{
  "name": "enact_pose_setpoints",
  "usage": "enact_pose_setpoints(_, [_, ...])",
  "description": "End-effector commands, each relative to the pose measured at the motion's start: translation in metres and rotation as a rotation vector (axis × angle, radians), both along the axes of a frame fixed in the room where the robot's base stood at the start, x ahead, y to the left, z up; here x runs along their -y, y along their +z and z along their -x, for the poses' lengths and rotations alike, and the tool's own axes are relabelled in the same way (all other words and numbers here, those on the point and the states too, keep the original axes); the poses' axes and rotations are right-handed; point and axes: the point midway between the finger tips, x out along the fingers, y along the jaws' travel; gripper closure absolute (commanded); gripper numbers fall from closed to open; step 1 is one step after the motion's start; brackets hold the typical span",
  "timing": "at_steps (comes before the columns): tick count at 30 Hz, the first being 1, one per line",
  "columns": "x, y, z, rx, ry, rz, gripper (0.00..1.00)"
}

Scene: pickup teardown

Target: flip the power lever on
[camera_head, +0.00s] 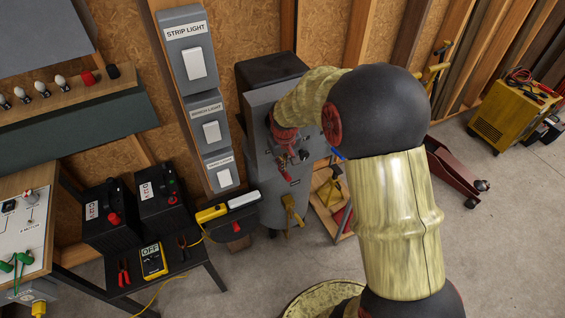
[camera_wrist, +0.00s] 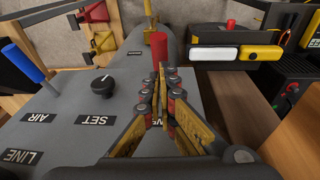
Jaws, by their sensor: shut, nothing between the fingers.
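A grey machine panel (camera_wrist: 75,125) fills the lower left of the wrist view, with labels LINE, AIR and SET. A red-handled lever (camera_wrist: 160,47) rises just past my fingertips. A label beneath my gripper is mostly hidden, so I cannot read it fully as POWER. My gripper (camera_wrist: 163,78) is shut and empty, its tips right at the base of the red lever; whether they touch cannot be told. In the head view my gripper (camera_head: 292,157) is in front of the grey machine (camera_head: 262,102), and my arm hides part of its panel.
A blue lever (camera_wrist: 22,62) and a black knob (camera_wrist: 103,86) stand left on the panel. In the head view, switch boxes (camera_head: 194,62) hang left of the machine, and a black bench (camera_head: 170,268) holds a yellow multimeter (camera_head: 153,261). Open floor lies right of my arm.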

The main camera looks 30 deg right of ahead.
Motion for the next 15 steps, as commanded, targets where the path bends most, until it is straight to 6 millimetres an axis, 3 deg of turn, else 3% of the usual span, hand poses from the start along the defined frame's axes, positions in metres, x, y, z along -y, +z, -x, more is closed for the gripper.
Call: enact_pose_setpoints(15, [0.0000,-0.0058,0.0044,0.071,0.000,0.000,1.00])
